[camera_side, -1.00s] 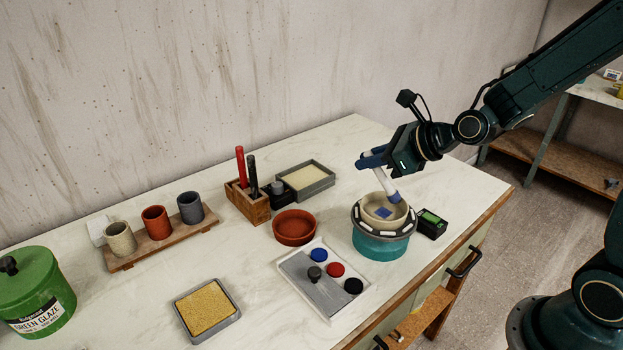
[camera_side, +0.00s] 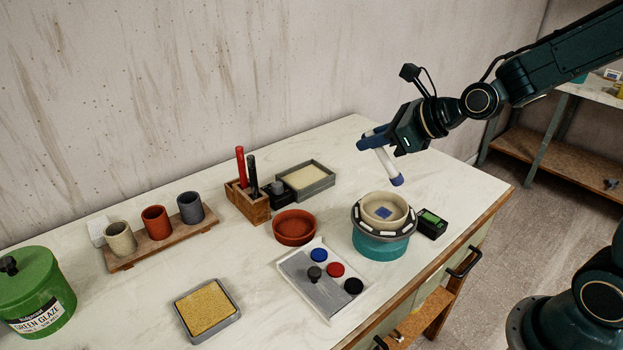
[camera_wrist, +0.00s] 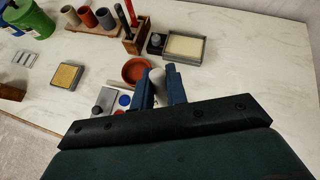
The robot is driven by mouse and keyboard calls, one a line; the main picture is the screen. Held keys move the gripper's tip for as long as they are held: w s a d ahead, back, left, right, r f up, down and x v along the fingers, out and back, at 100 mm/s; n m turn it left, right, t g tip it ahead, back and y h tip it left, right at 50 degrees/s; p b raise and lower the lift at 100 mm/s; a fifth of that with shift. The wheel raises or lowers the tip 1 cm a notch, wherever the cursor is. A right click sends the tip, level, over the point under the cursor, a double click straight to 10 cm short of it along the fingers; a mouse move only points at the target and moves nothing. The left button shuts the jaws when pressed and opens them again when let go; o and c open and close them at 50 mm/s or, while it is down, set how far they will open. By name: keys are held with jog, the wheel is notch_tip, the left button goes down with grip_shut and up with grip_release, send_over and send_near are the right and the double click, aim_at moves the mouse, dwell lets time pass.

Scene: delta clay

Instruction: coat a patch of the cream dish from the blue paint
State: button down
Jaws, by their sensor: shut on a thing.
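The cream dish (camera_side: 385,203) sits on a dark-rimmed turntable with a teal base (camera_side: 381,245). A blue patch (camera_side: 383,213) shows on the dish's inside floor. My gripper (camera_side: 377,141) is shut on a white tool (camera_side: 386,163) with a blue tip, held tilted above the dish and clear of it. In the wrist view the tool (camera_wrist: 158,76) shows between the two blue fingers. The blue paint (camera_side: 319,255) is a round spot on the white palette (camera_side: 290,262), left of the turntable. The dish is not visible in the wrist view.
A small black device (camera_side: 431,222) is right of the turntable. A wooden holder (camera_side: 247,202) stands further left.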

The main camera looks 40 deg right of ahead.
jog(key=shift+r, duration=0.1)
jog(key=shift+r, duration=1.4)
jog(key=shift+w+a, duration=0.1)
